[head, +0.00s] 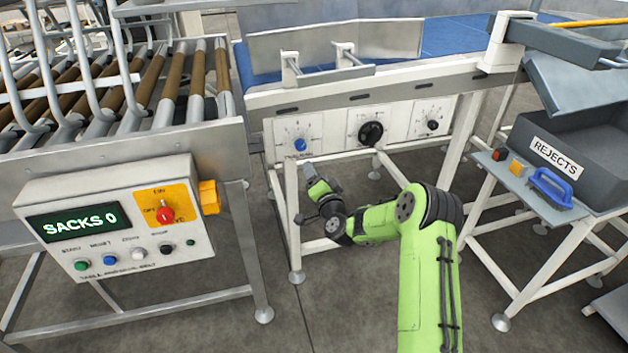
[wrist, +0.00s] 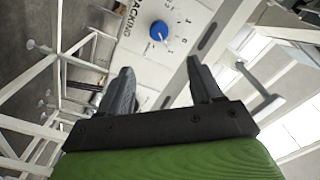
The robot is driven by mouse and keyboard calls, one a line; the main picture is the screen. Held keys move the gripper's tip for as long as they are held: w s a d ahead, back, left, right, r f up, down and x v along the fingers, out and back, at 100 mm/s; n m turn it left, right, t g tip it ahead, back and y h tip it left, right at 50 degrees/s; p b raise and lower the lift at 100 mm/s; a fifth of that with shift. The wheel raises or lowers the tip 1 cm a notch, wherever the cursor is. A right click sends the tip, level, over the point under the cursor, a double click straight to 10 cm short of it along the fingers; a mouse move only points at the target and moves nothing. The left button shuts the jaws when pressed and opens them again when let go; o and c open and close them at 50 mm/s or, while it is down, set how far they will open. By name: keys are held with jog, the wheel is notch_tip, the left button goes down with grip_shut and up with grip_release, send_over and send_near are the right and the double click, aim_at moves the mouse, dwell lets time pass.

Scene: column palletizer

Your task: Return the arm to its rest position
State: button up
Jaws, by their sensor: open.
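My green arm (head: 430,265) reaches up from the bottom of the head view and bends left at its elbow. Its end is in front of the conveyor's dial panels, and the fingers are too small to make out there. In the wrist view my gripper (wrist: 160,85) shows two dark fingers spread apart with nothing between them. Beyond the fingers is a blue knob (wrist: 159,31) on a white panel. In the head view this blue knob (head: 300,145) is on the left dial panel, above the arm's end, and appears apart from the gripper.
A black dial (head: 371,133) and a smaller dial (head: 432,125) sit right of the blue knob. A grey REJECTS bin (head: 590,150) and blue-handled brush (head: 550,188) stand right. White legs surround the arm's end.

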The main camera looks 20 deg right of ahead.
jog(key=shift+w, duration=0.1)
jog(key=s+a+r+n+g+y, duration=0.4)
jog(key=s+a+r+n+g, duration=0.2)
jog(key=s+a+r+n, duration=0.6)
jog(key=s+d+m+g+h, duration=0.1)
jog(key=s+d+g+h, duration=0.2)
jog(key=s, duration=1.5)
jog(key=s+d+m+g+h, duration=0.1)
jog(key=s+d+g+h, duration=0.3)
jog(key=s, duration=1.3)
notch_tip(320, 180, up, 17)
jog(key=d+y+p, duration=0.1)
jog(key=y+p, duration=0.1)
jog(key=p, duration=1.4)
jog(key=shift+f+t, duration=0.2)
jog(key=shift+t, duration=0.1)
